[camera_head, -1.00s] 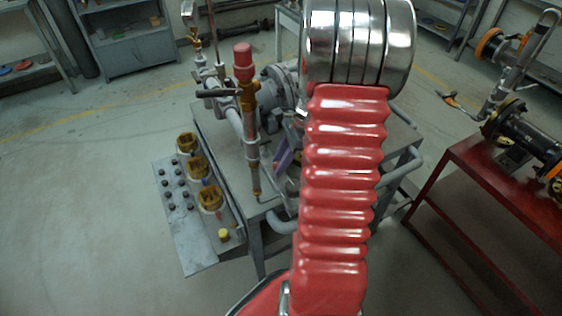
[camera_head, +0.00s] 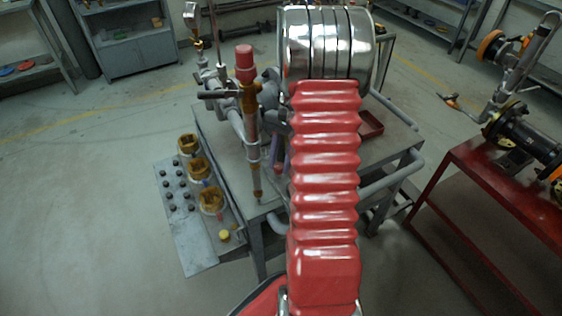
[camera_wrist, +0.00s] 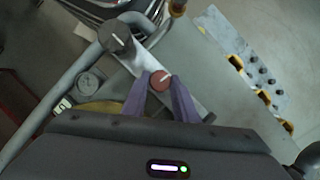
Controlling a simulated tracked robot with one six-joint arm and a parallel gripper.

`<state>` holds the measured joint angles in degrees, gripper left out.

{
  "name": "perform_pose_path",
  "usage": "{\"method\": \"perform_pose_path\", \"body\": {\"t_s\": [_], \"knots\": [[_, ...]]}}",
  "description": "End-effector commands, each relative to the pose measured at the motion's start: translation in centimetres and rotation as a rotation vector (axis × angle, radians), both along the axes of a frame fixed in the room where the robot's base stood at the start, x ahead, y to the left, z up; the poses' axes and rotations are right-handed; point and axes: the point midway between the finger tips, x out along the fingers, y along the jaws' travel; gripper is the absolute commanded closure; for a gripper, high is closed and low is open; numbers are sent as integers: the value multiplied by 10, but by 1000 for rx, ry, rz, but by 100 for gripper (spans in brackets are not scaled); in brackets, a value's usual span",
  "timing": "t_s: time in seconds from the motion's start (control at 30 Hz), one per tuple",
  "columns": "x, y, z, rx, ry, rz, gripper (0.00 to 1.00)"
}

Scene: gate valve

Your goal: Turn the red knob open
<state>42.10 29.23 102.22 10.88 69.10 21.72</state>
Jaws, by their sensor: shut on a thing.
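The red knob (camera_wrist: 160,79) has a pale line across its face and sits near the middle of the wrist view. My gripper (camera_wrist: 160,88) has two purple fingers, one on each side of the knob, and is shut on it. The pale line slants up to the right. In the head view my red ribbed arm hides the knob and most of the gripper. A dark round knob (camera_wrist: 115,38), also with a pale line, is up and left of the red one in the wrist view.
A grey cart (camera_head: 400,137) carries pipework with a red-capped upright valve (camera_head: 246,65) left of my arm. A side plate with brass fittings (camera_head: 211,200) is further left. A red table (camera_head: 470,180) stands at right.

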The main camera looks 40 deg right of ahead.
Motion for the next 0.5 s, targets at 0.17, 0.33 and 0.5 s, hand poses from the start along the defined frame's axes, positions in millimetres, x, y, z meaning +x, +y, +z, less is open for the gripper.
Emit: {"method": "perform_pose_path", "body": {"t_s": [0.17,0.33,0.5], "knots": [[1,1,0,0,0,95,96],[1,1,0,1,-1,144,96],[1,1,0,1,-1,160,96]]}}
